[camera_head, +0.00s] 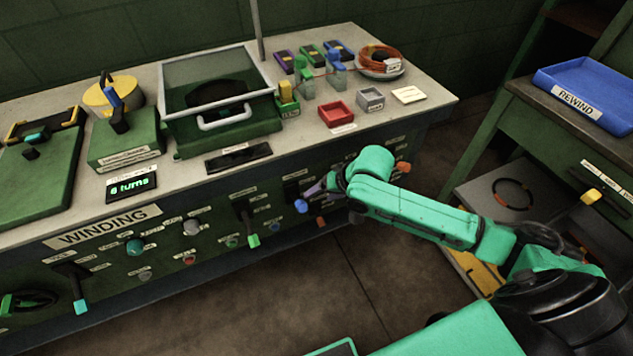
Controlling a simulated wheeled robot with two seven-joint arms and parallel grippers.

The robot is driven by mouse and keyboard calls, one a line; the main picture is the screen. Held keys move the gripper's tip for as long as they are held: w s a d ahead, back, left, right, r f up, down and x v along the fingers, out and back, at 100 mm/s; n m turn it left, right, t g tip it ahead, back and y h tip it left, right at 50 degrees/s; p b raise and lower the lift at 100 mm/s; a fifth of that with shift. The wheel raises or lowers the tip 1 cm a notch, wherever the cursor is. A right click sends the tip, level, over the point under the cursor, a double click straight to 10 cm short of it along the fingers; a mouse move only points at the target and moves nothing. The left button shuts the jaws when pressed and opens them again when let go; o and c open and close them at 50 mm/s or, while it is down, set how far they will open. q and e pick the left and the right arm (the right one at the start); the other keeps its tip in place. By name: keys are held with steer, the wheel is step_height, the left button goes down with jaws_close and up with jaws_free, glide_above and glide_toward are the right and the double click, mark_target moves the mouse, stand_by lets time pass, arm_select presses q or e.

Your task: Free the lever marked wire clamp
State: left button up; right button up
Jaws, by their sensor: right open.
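The labels on the lever plates are too small to read, so I cannot tell which one says wire clamp. On the green front panel are a lever with a blue end (301,206), a lever with a green end (253,240) and a lever with a cyan end (80,306). My right gripper (317,189) is open at the panel's right part, close beside the blue-ended lever. A purple tip shows at its front. Whether it touches the lever I cannot tell. My left gripper is out of view.
A blue tray (577,106) marked REWIND stands right. The floor (300,290) before the panel is free.

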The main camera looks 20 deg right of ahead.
mark_target(304, 206)
steer(key=a+f, duration=0.3)
steer(key=shift+w+a+b, duration=0.2)
steer(key=shift+a+b, duration=0.05)
steer(key=shift+b, duration=0.15)
steer(key=x, duration=0.5)
steer(key=shift+w+d+f+b, duration=0.15)
steer(key=shift+w+d+b, duration=0.1)
steer(key=shift+d+b, duration=0.15)
steer(key=x, duration=0.3)
steer(key=shift+w+a+b, duration=0.1)
steer(key=shift+b, duration=0.2)
steer(key=shift+w+a+f, duration=0.15)
steer(key=shift+a+f, duration=0.05)
steer(key=shift+f, duration=0.2)
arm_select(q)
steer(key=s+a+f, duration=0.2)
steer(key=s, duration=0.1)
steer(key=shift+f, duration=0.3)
arm_select(e)
jaws_close()
